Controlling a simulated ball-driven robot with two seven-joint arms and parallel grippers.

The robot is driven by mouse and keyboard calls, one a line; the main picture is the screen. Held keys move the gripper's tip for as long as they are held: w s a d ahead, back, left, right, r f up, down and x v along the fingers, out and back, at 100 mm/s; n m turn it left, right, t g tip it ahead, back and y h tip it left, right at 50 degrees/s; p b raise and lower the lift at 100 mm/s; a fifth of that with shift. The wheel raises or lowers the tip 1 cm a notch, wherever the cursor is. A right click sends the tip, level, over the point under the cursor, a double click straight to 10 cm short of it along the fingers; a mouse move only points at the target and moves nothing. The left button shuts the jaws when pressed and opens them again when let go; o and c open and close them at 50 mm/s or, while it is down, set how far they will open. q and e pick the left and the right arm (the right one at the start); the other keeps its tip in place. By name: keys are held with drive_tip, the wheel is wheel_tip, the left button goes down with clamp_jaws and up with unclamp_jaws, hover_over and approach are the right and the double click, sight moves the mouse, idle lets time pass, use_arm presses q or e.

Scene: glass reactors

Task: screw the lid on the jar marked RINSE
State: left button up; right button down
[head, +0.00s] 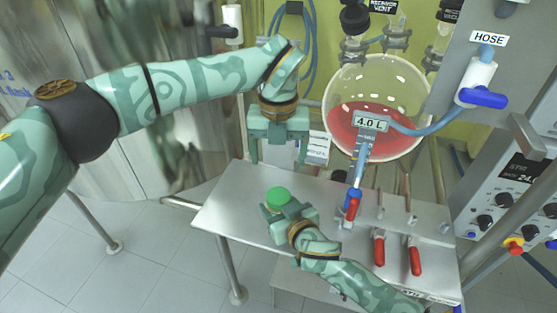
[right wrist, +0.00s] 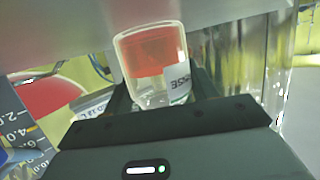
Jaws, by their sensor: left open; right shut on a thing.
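The jar (right wrist: 150,62) is clear, with red-orange contents and a label of which "NSE" can be read. In the right wrist view it stands between the fingers of my right gripper (head: 286,208), which is shut on it. In the head view a green lid (head: 278,195) shows at the top of that gripper, over the jar, which is mostly hidden. I cannot tell whether the lid is seated or tight. My left gripper (head: 278,156) is open and empty, pointing down above and behind the lid, apart from it.
The steel bench (head: 225,215) is clear to the left. Right of the grippers are a blue valve with a red handle (head: 352,208) and red-handled levers (head: 379,250).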

drive_tip(key=shift+c, duration=1.9)
unclamp_jaws()
drive_tip(key=shift+s, duration=0.1)
drive_tip(key=shift+s+d+r, duration=0.15)
drive_tip(key=shift+s, duration=0.05)
use_arm(q)
wheel_tip(320, 180, up, 6)
drive_tip(key=p, duration=0.4)
drive_tip(key=shift+s+r+p, duration=0.25)
drive_tip(key=shift+p, duration=0.15)
use_arm(e)
drive_tip(key=v, duration=1.5)
drive_tip(key=shift+s+d, duration=0.15)
drive_tip(key=shift+s, duration=0.1)
